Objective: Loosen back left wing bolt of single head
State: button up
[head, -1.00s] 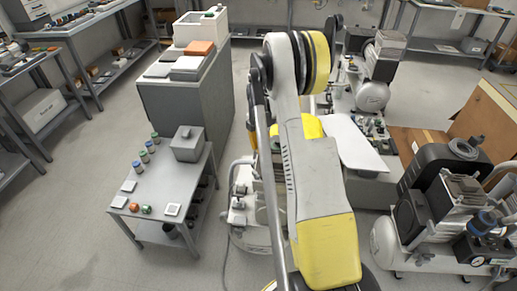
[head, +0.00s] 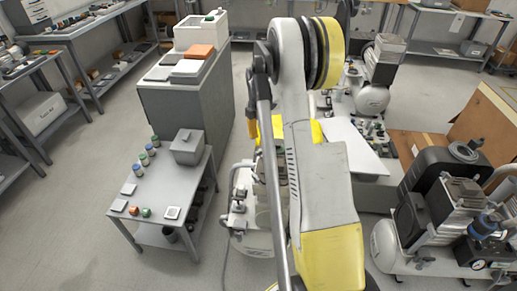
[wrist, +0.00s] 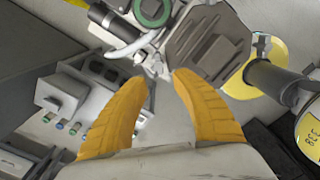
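My gripper (wrist: 160,80) shows in the wrist view as two yellow-orange fingers, spread apart with nothing between them. Just beyond the fingertips is a compressor with a dark ribbed head (wrist: 208,42), a round green-rimmed part (wrist: 152,10) and small pale metal fittings. I cannot pick out the back left wing bolt among these fittings, and I cannot tell whether a fingertip touches anything. In the head view my arm covers most of a light compressor (head: 240,210) at the centre. I cannot tell for sure that this is the single head one. The gripper is mostly hidden there.
A low grey table (head: 150,205) with jars, small blocks and a grey box (head: 187,147) stands to the left. A grey cabinet (head: 185,105) stands behind it. Another compressor (head: 455,205) is close on the right, another (head: 375,80) farther back. Floor at left is clear.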

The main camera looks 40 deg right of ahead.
aim_at(259, 151)
notch_tip(259, 151, up, 5)
jog(key=shift+r, duration=0.1)
dwell(0.6)
